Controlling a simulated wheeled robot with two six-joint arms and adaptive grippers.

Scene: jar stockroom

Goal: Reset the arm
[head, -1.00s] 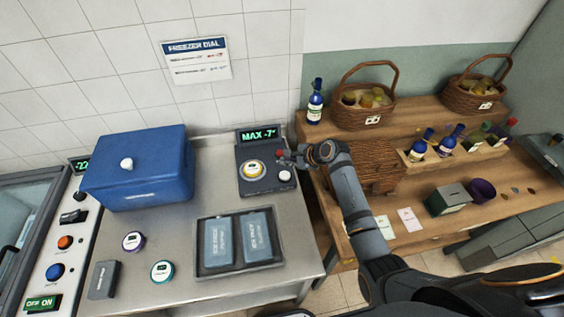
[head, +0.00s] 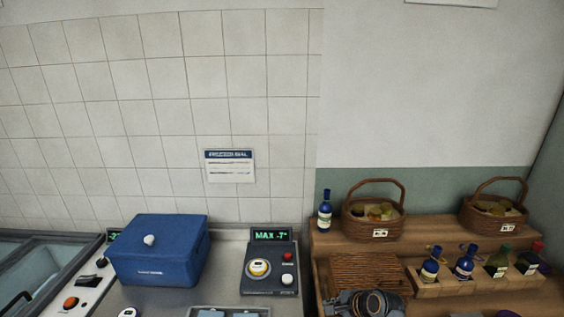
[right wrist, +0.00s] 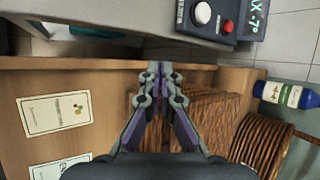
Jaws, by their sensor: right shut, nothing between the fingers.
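My right gripper (right wrist: 153,85) shows in the right wrist view, shut and empty, above the wooden shelf top (right wrist: 90,65) beside a brown slatted wicker piece (right wrist: 205,115). In the head view only part of my right arm shows at the bottom edge, in front of that wicker piece (head: 365,268); its fingertips cannot be made out there. My left gripper is not in view. The control box (head: 270,268) with a MAX -7° display, a white-and-yellow dial, a red button and a white button stands on the steel counter, apart from my right gripper.
A blue lidded box (head: 155,255) stands on the counter (head: 222,285). On the wooden shelves are a blue bottle (head: 324,212), two wicker baskets (head: 372,222) (head: 492,218) and a rack of several bottles (head: 440,285). Two cards (right wrist: 55,112) lie on the wood.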

